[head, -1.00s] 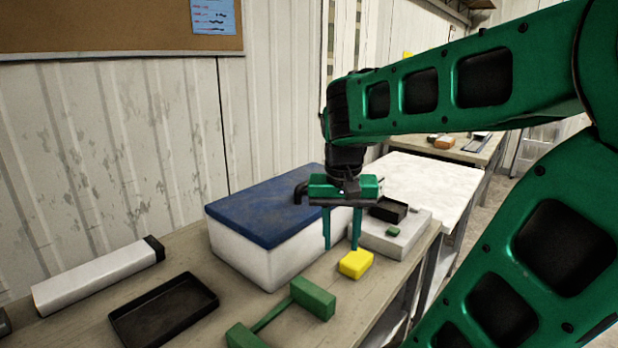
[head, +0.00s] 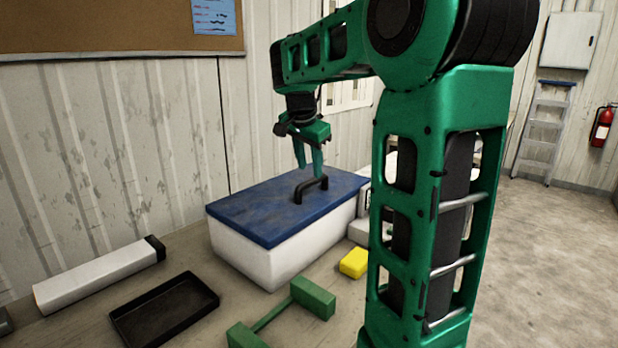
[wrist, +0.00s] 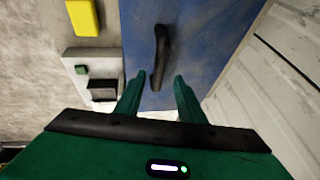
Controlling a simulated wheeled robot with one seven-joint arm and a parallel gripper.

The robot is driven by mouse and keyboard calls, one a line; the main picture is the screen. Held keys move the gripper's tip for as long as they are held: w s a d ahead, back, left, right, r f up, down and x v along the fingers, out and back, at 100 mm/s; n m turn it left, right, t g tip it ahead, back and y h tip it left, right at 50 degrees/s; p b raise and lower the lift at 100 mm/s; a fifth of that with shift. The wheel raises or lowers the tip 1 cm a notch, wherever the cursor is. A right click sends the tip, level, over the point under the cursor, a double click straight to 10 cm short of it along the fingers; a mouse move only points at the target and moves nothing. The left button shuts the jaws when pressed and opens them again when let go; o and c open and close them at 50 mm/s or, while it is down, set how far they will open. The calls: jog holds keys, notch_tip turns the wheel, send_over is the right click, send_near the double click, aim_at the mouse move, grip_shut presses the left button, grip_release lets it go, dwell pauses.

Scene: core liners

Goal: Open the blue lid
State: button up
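The blue lid (head: 262,212) lies flat and closed on a white box (head: 250,258) on the bench. A black handle (head: 311,188) stands up from the lid toward its right side. My gripper (head: 308,172) points down just above the handle, fingers apart. In the wrist view, the handle (wrist: 160,58) runs between and ahead of the two open fingertips of my gripper (wrist: 153,82), with blue lid (wrist: 200,40) around it. The fingers do not appear to touch the handle.
A yellow block (head: 354,263), a green bar-shaped piece (head: 313,298) and a black tray (head: 165,308) lie in front of the box. A long white box (head: 98,275) lies at left. A grey case (wrist: 92,70) is beside the lid. The corrugated wall is close behind.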

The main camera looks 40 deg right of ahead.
aim_at(312, 179)
jog(key=shift+x, duration=2.25)
jog(key=shift+s, duration=0.1)
jog(key=c, duration=0.9)
jog(key=shift+r, duration=0.1)
grip_shut()
